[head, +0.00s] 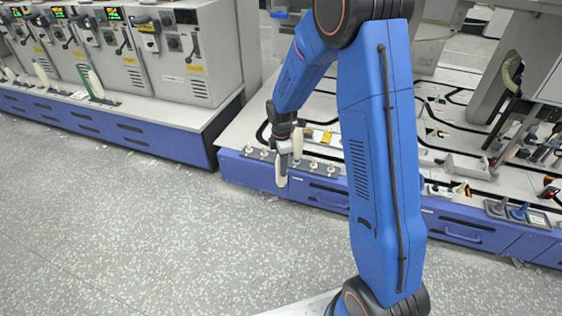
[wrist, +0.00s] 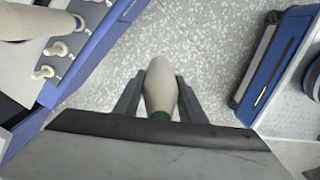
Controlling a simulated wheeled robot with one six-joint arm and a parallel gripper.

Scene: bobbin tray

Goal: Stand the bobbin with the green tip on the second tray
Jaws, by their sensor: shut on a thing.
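My gripper (wrist: 158,92) is shut on a cream bobbin (wrist: 162,80), with a finger on each side of it. Its green tip (wrist: 159,115) shows at the end nearest the wrist camera. In the head view the held bobbin (head: 282,174) hangs roughly upright in front of the blue bench edge, over the floor. Just behind it is a grey tray (head: 322,165) with a row of pegs. One cream bobbin (head: 297,143) stands on that tray, and several pegs are bare. The tray's pegs (wrist: 58,50) also show in the wrist view. I cannot tell which tray is the second.
Right along my bench are a small tray (head: 466,166) and blue and grey pieces (head: 519,212). The speckled floor (head: 130,230) in front is clear.

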